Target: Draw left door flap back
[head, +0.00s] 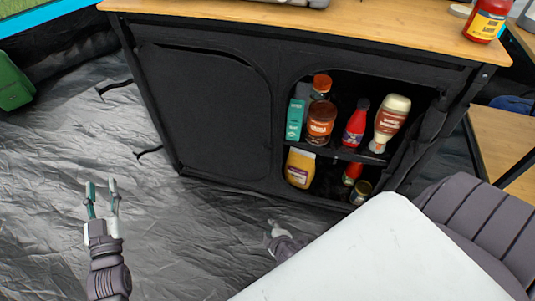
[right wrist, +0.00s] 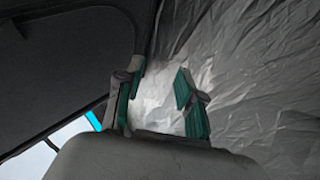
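The black fabric cabinet has its left door flap (head: 210,105) closed flat over the left compartment, with an arched seam along its top and right side. My left gripper (head: 102,184) is open and empty, pointing up over the groundsheet, left of the cabinet and apart from the flap. My right gripper (head: 270,227) is low in front of the cabinet, below the flap, small and partly hidden in the head view. The right wrist view shows its fingers (right wrist: 159,76) apart with nothing between them. A dark panel (right wrist: 55,60) fills the left of that view.
The cabinet's right compartment is open, showing bottles and jars (head: 320,125) on its shelves; its flap (head: 415,140) is gathered at the right. A wooden top (head: 300,25) covers the cabinet. A dark padded seat (head: 480,220) stands at right. The groundsheet (head: 60,150) is clear at left.

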